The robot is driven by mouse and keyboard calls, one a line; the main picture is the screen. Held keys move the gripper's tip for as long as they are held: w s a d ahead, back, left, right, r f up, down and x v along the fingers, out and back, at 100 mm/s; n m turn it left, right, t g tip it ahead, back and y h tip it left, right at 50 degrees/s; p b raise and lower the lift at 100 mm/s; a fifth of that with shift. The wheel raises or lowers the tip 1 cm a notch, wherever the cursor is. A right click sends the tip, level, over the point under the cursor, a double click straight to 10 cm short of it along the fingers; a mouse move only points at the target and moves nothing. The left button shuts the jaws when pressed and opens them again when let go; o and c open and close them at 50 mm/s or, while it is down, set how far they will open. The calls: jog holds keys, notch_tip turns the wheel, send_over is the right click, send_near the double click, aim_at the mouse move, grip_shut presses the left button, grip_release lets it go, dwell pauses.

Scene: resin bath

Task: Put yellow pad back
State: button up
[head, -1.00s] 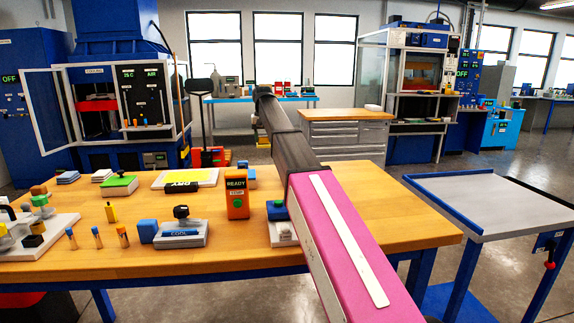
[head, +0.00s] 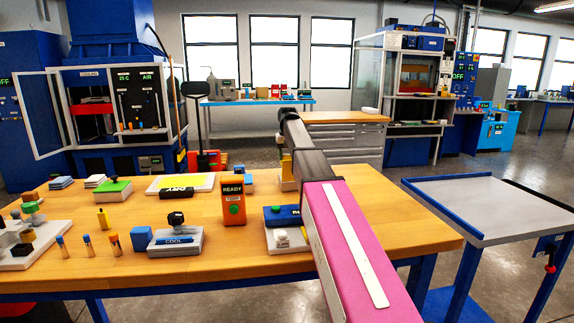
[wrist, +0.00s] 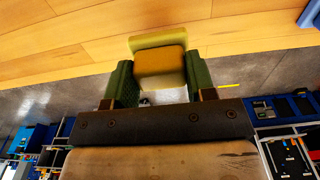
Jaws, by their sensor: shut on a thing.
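My gripper (wrist: 157,86) is shut on the yellow pad (wrist: 160,60), which sits between the two green fingers in the wrist view. The pad has a pale yellow-green far edge and a darker orange-yellow face. In the head view, a small yellow patch (head: 286,165) shows below the end of my arm, near the bench's back edge; the gripper there is mostly hidden by my arm. A white and yellow board marked DRY (head: 186,184) lies on the wooden bench (head: 350,205), left of my gripper.
An orange READY box (head: 234,200), a grey COOL block (head: 176,241) and a blue-and-white unit (head: 284,228) stand on the bench. A green-topped pad (head: 111,191) lies at the left. A grey, blue-edged cart (head: 480,205) stands to the right.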

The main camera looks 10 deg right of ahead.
aim_at(287, 155)
jog(key=shift+f, duration=1.95)
jog(key=shift+f, duration=0.1)
jog(key=o, duration=1)
jog(key=r, duration=1.2)
jog(key=shift+s+r, duration=0.15)
jog(key=shift+s, duration=0.2)
